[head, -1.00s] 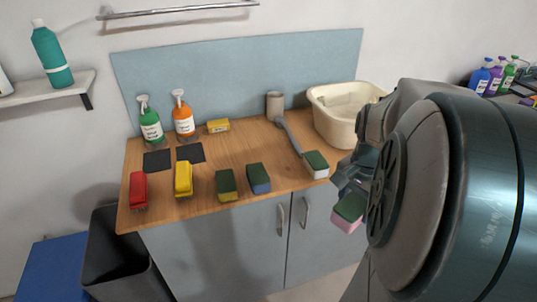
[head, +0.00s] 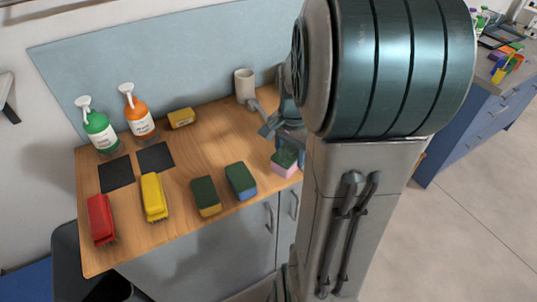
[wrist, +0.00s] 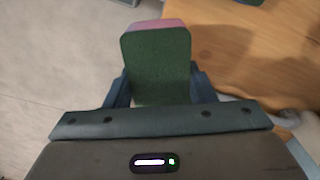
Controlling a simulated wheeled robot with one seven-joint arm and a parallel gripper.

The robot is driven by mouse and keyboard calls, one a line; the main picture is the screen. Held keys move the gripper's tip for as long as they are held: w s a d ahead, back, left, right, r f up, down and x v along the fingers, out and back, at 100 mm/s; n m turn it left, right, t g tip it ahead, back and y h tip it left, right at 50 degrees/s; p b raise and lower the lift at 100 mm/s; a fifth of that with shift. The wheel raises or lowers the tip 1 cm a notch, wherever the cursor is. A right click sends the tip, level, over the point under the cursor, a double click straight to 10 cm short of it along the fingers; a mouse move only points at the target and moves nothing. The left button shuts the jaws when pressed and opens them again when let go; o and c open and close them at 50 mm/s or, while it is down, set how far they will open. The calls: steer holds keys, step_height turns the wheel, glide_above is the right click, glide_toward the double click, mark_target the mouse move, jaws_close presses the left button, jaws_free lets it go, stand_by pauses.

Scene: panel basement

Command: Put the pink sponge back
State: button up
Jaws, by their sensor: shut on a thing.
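The pink sponge (head: 284,168) has a dark green scouring face on top and a pink body. My gripper (head: 285,140) is shut on it and holds it near the counter's front edge, right of the other sponges. In the wrist view the sponge (wrist: 157,62) sits between the two fingers, green face to the camera, with pink along its far side. A yellow-and-green sponge (head: 207,198) and a blue-and-green sponge (head: 241,181) stand in a row on the wooden counter (head: 215,145). My arm hides the counter's right end.
A yellow brush (head: 153,197) and a red brush (head: 101,219) lie left of the sponges. Two dark pads (head: 117,174), green (head: 98,129) and orange (head: 139,115) spray bottles, a small yellow box (head: 181,118) and a beige cup (head: 245,86) stand behind. The counter's middle is clear.

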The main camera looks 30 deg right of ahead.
steer(key=w+f, duration=0.1)
steer(key=w+a+f, duration=0.1)
steer(key=w, duration=0.1)
steer(key=w+a+f, duration=0.1)
steer(key=shift+w+f+p, duration=0.15)
steer(key=shift+w+p, duration=0.15)
steer(key=shift+w, duration=0.05)
steer(key=shift+f, duration=1.95)
steer(key=o, duration=0.9)
